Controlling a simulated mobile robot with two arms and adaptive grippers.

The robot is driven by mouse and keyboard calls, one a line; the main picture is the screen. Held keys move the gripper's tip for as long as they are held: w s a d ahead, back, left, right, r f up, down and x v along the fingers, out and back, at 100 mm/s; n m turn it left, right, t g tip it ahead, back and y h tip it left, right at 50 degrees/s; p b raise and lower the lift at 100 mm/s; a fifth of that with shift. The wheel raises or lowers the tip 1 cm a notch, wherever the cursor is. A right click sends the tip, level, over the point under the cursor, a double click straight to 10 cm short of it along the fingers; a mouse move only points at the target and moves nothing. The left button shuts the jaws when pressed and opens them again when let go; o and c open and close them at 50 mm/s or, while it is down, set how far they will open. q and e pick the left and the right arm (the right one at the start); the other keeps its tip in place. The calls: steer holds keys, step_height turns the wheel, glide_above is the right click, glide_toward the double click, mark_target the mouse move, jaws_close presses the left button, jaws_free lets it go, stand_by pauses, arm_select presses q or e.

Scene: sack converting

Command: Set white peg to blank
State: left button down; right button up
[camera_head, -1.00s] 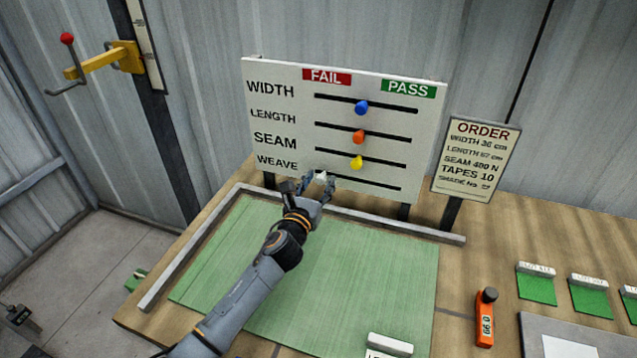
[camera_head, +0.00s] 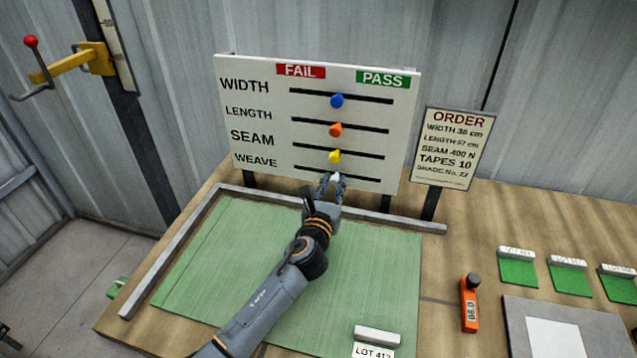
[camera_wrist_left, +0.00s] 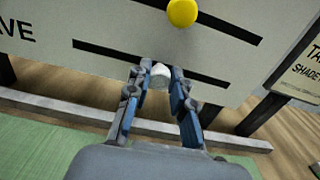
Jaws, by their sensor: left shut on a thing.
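The white peg (camera_wrist_left: 161,70) sits on the WEAVE slot (camera_head: 365,179), the lowest on the white board (camera_head: 232,110). My left gripper (camera_head: 333,180) is shut on this peg, with blue finger pads either side of it in the left wrist view (camera_wrist_left: 157,80). The peg is about mid-slot, roughly below the other pegs. The blue peg (camera_head: 337,101), orange peg (camera_head: 335,131) and yellow peg (camera_head: 334,157) sit near the middle of their slots. The red FAIL label (camera_head: 301,71) is at left, the green PASS label (camera_head: 383,79) at right. My right gripper is out of view.
A grey rail (camera_head: 395,222) edges the green mat (camera_head: 370,265) below the board. The ORDER sign (camera_head: 452,150) stands right of the board. An orange gauge (camera_head: 469,305) and several green swatches (camera_head: 518,271) lie farther right.

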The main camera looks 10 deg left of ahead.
arm_select(q)
steer(key=shift+a, duration=0.1)
steer(key=c, duration=1.1)
jaws_free()
steer(key=shift+c, duration=0.2)
steer(key=s, duration=1.2)
steer(key=shift+a, duration=0.2)
